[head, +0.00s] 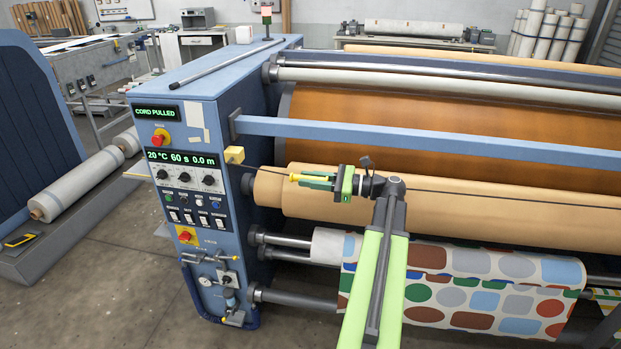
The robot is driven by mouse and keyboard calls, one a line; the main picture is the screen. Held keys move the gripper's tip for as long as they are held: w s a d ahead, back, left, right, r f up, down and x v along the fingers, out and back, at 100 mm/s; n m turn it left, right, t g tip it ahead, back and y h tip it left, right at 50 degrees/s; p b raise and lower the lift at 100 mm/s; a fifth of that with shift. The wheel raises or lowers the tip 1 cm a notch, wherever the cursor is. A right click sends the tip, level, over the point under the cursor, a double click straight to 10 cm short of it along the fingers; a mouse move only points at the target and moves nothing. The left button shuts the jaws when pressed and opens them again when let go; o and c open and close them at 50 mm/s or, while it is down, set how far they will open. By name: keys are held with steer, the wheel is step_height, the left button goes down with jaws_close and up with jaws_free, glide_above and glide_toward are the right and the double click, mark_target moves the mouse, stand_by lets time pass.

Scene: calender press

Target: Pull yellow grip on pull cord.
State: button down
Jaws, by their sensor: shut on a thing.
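The yellow grip (297,178) sits between the fingers of my gripper (316,181) in front of the tan roll. My gripper is shut on it; the fingers hide part of the grip. The dark pull cord (430,190) runs across the front of the press, from the yellow switch box (234,155) on the left side of the machine toward the right. My arm covers part of the cord. The upper display (156,112) on the control panel reads "CORD PULLED".
The blue press frame (216,120) stands left of my gripper, with a blue bar (420,138) above it. The tan roll (470,212) is close behind. A dotted fabric roll (480,290) lies below. Bare floor (120,270) is at the left.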

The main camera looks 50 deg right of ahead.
steer(key=c, duration=1.3)
jaws_free()
steer(key=shift+s+a, duration=0.15)
steer(key=shift+a, duration=0.05)
steer(key=shift+s+d, duration=0.1)
steer(key=shift+d, duration=0.05)
steer(key=v, duration=1.7)
